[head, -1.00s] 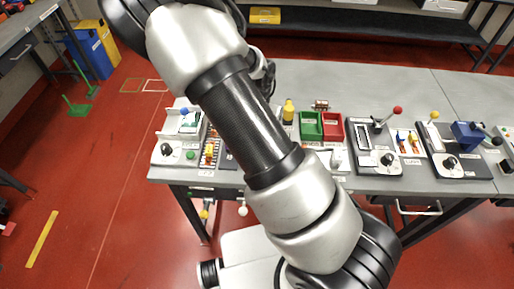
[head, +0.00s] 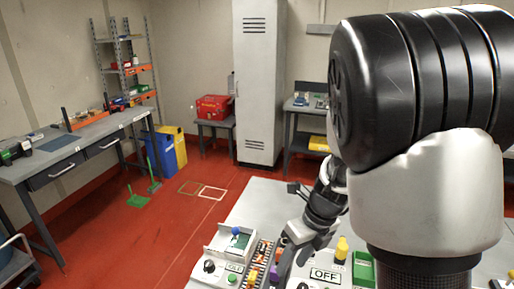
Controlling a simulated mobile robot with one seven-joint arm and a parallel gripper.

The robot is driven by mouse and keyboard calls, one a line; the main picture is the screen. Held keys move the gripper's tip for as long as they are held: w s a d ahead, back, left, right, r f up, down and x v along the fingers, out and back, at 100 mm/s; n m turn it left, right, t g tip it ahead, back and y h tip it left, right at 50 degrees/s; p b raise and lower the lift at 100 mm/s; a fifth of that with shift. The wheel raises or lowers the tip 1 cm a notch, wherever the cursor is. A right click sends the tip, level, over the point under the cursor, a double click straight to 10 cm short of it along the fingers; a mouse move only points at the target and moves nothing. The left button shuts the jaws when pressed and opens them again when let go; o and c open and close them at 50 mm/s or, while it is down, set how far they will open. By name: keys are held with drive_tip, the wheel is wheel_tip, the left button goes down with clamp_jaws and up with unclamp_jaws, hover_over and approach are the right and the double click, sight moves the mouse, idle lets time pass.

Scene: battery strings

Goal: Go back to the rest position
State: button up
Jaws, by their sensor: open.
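My arm fills the right of the head view, and its wrist comes down behind the large link. My gripper (head: 297,242) points down over the near part of the grey workbench (head: 273,203), next to a rack (head: 262,252) of orange and yellow pieces. Its jaws are open, with nothing seen held between them; the fingertips are small and partly hidden. Left of the rack is a white device (head: 222,240) with a blue knob, a black knob and a green button.
A box marked OFF (head: 325,275), a yellow bottle (head: 341,249) and a green bin (head: 362,270) stand right of the gripper. My arm hides the bench further right. A side table (head: 70,150), blue bin (head: 160,155) and locker (head: 259,85) stand beyond open red floor.

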drive_tip(key=s+d+r+n+t+h, duration=0.1)
drive_tip(key=s+r+n, duration=0.6)
drive_tip(key=n, duration=0.8)
drive_tip(key=s+d+r+n+t+h, duration=0.2)
drive_tip(key=s+r+n, duration=0.5)
drive_tip(key=r+n, duration=0.5)
drive_tip(key=shift+d+n+t, duration=0.85)
drive_tip(key=shift+n+t, duration=0.15)
drive_tip(key=shift+n, duration=0.4)
drive_tip(key=shift+s, duration=0.1)
drive_tip(key=shift+d, duration=0.1)
